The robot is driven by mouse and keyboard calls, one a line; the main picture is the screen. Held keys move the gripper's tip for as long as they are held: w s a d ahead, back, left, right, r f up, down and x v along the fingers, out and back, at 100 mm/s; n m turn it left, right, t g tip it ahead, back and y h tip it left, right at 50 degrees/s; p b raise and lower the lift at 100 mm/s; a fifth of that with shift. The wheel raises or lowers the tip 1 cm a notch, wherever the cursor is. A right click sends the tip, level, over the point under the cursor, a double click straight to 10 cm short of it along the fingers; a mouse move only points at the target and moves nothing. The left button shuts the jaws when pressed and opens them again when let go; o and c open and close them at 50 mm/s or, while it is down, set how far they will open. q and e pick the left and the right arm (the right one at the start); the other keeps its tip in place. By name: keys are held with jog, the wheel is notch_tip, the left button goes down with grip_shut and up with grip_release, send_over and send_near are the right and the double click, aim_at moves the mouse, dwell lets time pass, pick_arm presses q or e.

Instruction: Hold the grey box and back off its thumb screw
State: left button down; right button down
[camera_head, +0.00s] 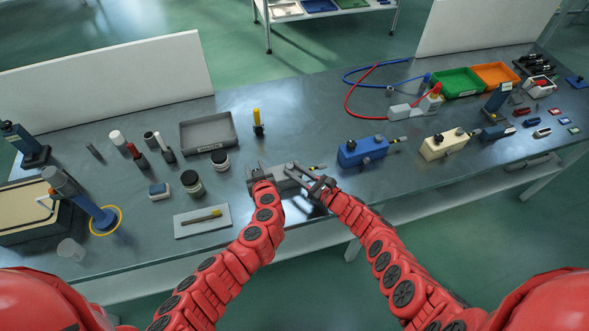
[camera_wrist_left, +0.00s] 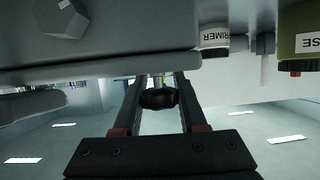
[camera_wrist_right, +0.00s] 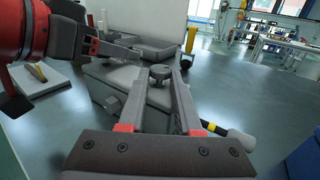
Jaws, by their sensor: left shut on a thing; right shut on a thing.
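The grey box (camera_head: 284,184) stands near the bench's front edge; it also shows in the right wrist view (camera_wrist_right: 125,78). My right gripper (camera_head: 293,166) is shut on a dark grey knob-like post (camera_wrist_right: 160,74) on top of the box. My left gripper (camera_head: 257,168) is at the box's left end. In the left wrist view, which appears upside down, its fingers (camera_wrist_left: 158,88) close around a black thumb screw (camera_wrist_left: 158,99) with a short brass-coloured stem between it and the box (camera_wrist_left: 130,35). The screw is hidden by the gripper in the head view.
A blue box (camera_head: 362,152) and a cream box (camera_head: 445,145) stand to the right. Jars (camera_head: 192,183), a grey tray (camera_head: 209,133) and a yellow-handled tool (camera_head: 257,118) are to the left and behind. A white board with a brush (camera_head: 190,230) lies front left.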

jog(key=shift+s+a+f+n+g, duration=0.3)
jog(key=shift+s+a+f+g, duration=0.05)
jog(key=shift+f+g, duration=0.1)
jog(key=shift+w+r+g+y, duration=0.2)
jog(key=shift+r+g+y, duration=0.05)
jog(key=shift+y, duration=0.15)
jog(key=shift+w+d+r+n, duration=0.15)
jog(key=shift+w+r+n, duration=0.15)
jog(key=shift+w+r, duration=0.2)
jog(key=shift+r, duration=0.2)
jog(key=c, duration=0.6)
grip_release()
jog(key=shift+w+d, duration=0.1)
jog(key=shift+d, duration=0.1)
